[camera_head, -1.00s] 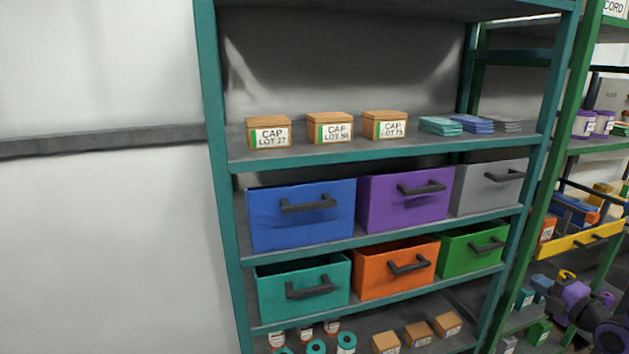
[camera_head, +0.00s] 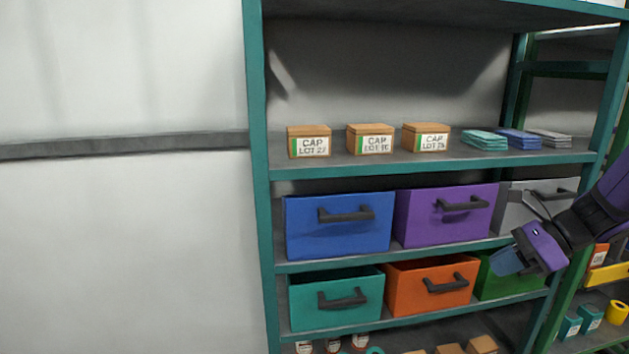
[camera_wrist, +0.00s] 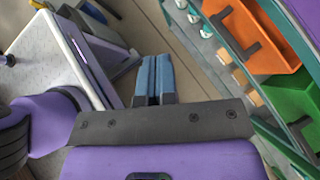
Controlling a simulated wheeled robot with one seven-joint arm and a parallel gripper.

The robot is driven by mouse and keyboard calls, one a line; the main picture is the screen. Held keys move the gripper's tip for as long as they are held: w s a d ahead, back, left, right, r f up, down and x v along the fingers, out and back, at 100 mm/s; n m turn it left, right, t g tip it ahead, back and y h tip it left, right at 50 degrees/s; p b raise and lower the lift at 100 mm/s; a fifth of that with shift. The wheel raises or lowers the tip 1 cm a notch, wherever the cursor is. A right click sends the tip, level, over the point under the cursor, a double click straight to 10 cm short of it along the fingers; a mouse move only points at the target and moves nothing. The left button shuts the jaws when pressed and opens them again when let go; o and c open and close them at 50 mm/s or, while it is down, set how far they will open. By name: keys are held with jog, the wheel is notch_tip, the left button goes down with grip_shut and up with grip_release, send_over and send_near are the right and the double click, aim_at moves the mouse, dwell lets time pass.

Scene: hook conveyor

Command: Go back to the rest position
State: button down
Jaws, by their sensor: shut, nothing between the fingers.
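My gripper (camera_head: 507,262) is at the right of the head view, in front of the shelf's grey and green bins. In the wrist view its two blue fingers (camera_wrist: 153,76) lie side by side, shut with nothing between them. My purple arm comes in from the right edge of the head view. The gripper appears clear of the shelf.
A teal shelf (camera_head: 258,200) holds a blue bin (camera_head: 340,230), a purple bin (camera_head: 445,222), a grey bin (camera_head: 515,212), a teal bin (camera_head: 335,305), an orange bin (camera_head: 432,290) and a green bin (camera_head: 500,288). Cap boxes (camera_head: 309,136) stand above. Bare wall lies left.

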jog(key=s+a+r+n+h, duration=0.4)
jog(key=s+r+n, duration=0.3)
jog(key=n, duration=0.4)
jog(key=s+a+r+n+t+h, duration=0.1)
jog(key=s+a+r+n+h, duration=0.3)
jog(key=s+r+n, duration=0.3)
jog(key=s+n, duration=0.1)
jog(key=n, duration=0.4)
jog(key=shift+s+a+r+h, duration=0.25)
jog(key=shift+a+r+h, duration=0.05)
jog(key=shift+r+h, duration=0.1)
